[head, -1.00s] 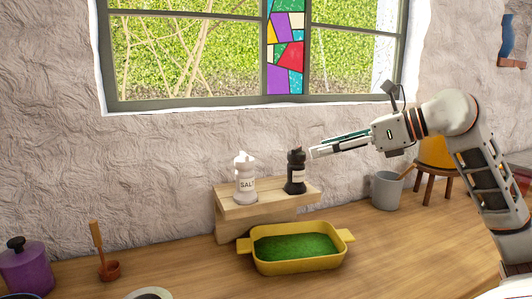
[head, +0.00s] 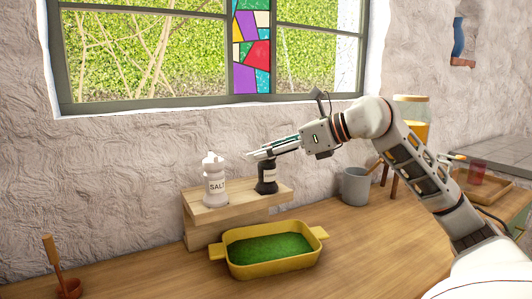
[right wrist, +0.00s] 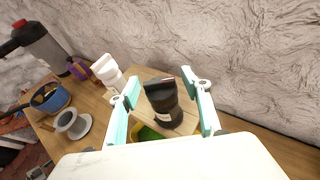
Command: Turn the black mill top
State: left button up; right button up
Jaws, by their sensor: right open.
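The black mill (head: 267,180) stands upright on a small wooden riser (head: 236,200), to the right of the white salt mill (head: 215,180). My right gripper (head: 266,152) is at the height of the black mill's top. In the right wrist view the black mill (right wrist: 164,100) sits between the two spread teal fingers of the right gripper (right wrist: 162,95), with gaps on both sides. The white mill also shows in the right wrist view (right wrist: 108,72), outside the left finger. My left gripper is not in the head view.
A yellow dish (head: 270,257) with green contents stands in front of the riser. A grey mug (head: 355,187) stands to the right. A wooden-handled ladle (head: 55,268) is at the left. The wall (head: 130,170) is close behind.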

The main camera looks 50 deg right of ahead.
jog(key=c, duration=1.1)
jog(key=shift+c, duration=0.2)
jog(key=shift+f+m+t+h+b, duration=0.2)
jog(key=shift+m+t+h+b, duration=0.15)
jog(key=shift+m+h, duration=0.75)
jog(key=shift+r+m+h, duration=0.2)
jog(key=shift+m+h, duration=0.2)
jog(key=shift+h, duration=0.2)
jog(key=o, duration=1.1)
jog(key=shift+o, duration=0.2)
jog(key=v, duration=1.2)
